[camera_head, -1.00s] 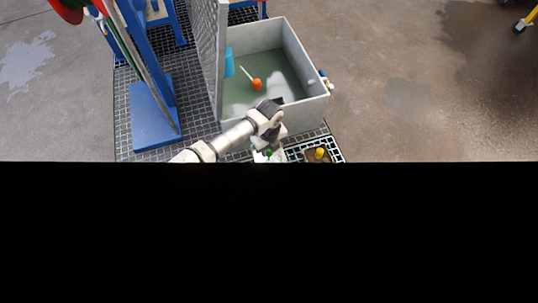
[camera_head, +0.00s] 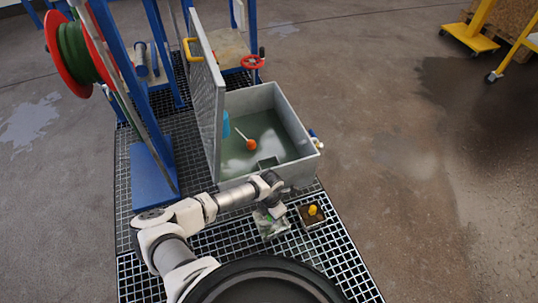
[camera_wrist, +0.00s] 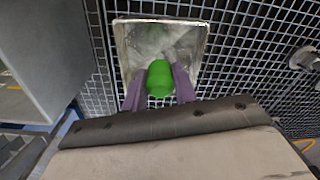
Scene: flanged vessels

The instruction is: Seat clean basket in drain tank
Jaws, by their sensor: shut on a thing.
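The clean basket (camera_head: 264,228) is a pale, square, shallow basket with a green handle, at or just over the floor grating in front of the drain tank; whether it touches the grating I cannot tell. In the wrist view the green handle (camera_wrist: 159,79) stands between my purple fingers, with the basket (camera_wrist: 160,38) beyond it. My gripper (camera_wrist: 159,88) is shut on the handle; it also shows in the head view (camera_head: 275,212). The drain tank (camera_head: 300,118) is a grey open box holding murky water, behind the basket, with its lid (camera_head: 208,95) standing upright on the left.
A brown, dirty basket with a yellow handle (camera_head: 313,211) sits on the grating just right of the clean one. An orange-headed item (camera_head: 251,145) and a blue item (camera_head: 226,124) are in the tank. A blue frame with a hose reel (camera_head: 80,48) stands left. Floor on the right is open.

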